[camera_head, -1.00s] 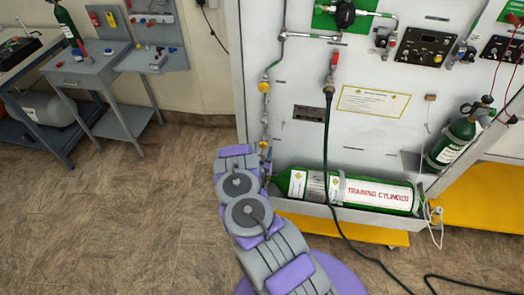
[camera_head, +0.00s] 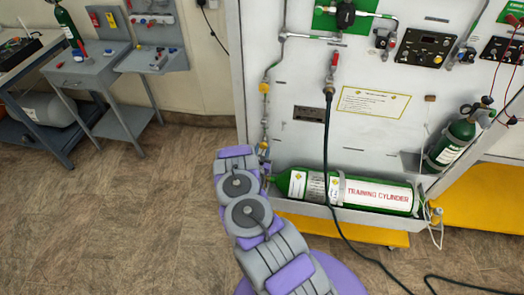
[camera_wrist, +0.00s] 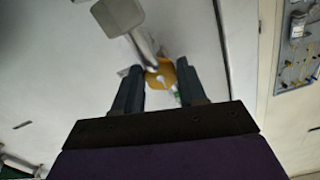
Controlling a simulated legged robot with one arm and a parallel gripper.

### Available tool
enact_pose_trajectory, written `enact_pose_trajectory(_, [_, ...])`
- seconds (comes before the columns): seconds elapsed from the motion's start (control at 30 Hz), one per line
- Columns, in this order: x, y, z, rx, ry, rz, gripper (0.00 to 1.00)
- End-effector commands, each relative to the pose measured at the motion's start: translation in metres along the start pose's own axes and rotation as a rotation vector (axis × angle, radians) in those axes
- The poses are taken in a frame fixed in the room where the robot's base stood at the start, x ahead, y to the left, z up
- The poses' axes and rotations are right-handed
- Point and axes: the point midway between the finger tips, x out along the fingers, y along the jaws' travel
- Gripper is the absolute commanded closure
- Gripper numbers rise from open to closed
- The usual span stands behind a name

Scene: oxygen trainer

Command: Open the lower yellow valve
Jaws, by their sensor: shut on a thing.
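The lower yellow valve (camera_head: 263,146) sits on the thin vertical pipe at the left side of the white panel, just beyond the end of my arm. A second yellow valve (camera_head: 264,87) is higher on the same pipe. In the wrist view, the fingers of my gripper (camera_wrist: 158,72) stand on either side of a yellow valve handle, which also shows here (camera_wrist: 164,78), and are shut on it. Part of the handle is hidden behind the fingers.
A green training cylinder (camera_head: 380,195) lies in a tray right of my arm. A black hose (camera_head: 327,150) hangs from the panel (camera_head: 300,150) to the floor. Grey tables (camera_head: 100,85) stand at the back left. The floor (camera_head: 120,220) left of my arm is clear.

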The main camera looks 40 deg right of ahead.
Motion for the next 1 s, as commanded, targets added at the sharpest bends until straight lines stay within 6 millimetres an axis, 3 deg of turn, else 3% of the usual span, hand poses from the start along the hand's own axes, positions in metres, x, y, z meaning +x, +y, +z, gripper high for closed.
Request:
enact_pose_trajectory(0.7, [0.0004,0.0010,-0.0030,-0.418,0.003,0.001,0.89])
enact_pose_trajectory(1.0, [0.0011,0.0005,-0.0024,-0.520,0.003,0.000,0.89])
